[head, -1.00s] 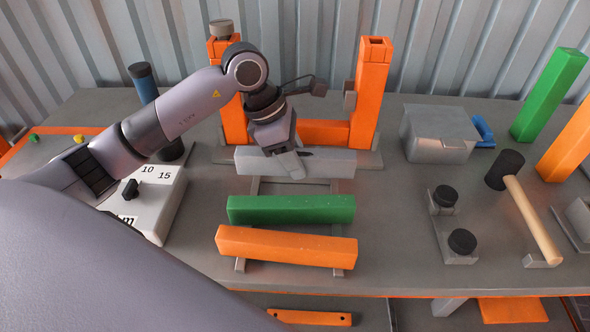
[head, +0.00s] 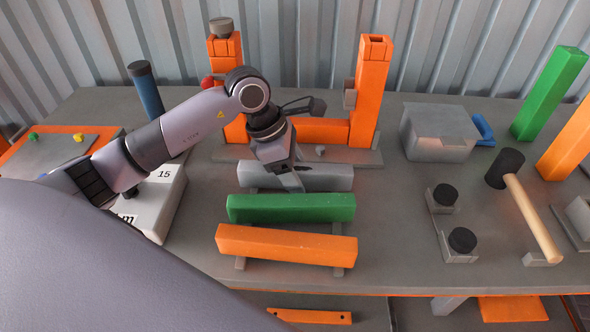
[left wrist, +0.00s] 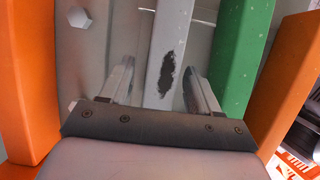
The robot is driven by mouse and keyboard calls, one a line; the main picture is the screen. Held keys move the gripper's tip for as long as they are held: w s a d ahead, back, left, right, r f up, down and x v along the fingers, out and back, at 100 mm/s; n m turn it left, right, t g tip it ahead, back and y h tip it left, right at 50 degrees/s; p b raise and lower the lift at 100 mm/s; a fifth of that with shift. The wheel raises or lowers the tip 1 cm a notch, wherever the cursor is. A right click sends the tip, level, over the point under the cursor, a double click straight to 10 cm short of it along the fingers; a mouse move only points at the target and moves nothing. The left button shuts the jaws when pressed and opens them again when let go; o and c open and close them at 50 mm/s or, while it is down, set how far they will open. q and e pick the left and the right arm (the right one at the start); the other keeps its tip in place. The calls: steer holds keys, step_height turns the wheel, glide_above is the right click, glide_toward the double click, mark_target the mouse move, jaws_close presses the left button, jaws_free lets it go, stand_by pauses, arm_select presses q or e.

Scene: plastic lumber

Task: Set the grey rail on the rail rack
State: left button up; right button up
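The grey rail (head: 325,177) lies level behind the green rail (head: 290,209) and the orange rail (head: 287,246), in line with them on the rail rack (head: 240,264). Most of the rack is hidden under the rails. My left gripper (head: 290,181) is over the middle of the grey rail. In the left wrist view my left gripper (left wrist: 163,78) has one finger on each side of the grey rail (left wrist: 168,40), with gaps visible between fingers and rail. A dark worn patch marks its face. My right gripper is out of view.
An orange frame (head: 372,95) with two uprights stands just behind the grey rail. A white box (head: 165,200) is at left. A grey box with a blue handle (head: 438,133), black knobs and a mallet (head: 530,215) are at right.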

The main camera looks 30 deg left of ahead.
arm_select(q)
steer(key=shift+r, duration=0.1)
steer(key=shift+r, duration=0.2)
steer(key=v, duration=1.1)
steer(key=shift+a+r, duration=0.25)
steer(key=shift+r, duration=0.05)
steer(key=shift+s, duration=0.15)
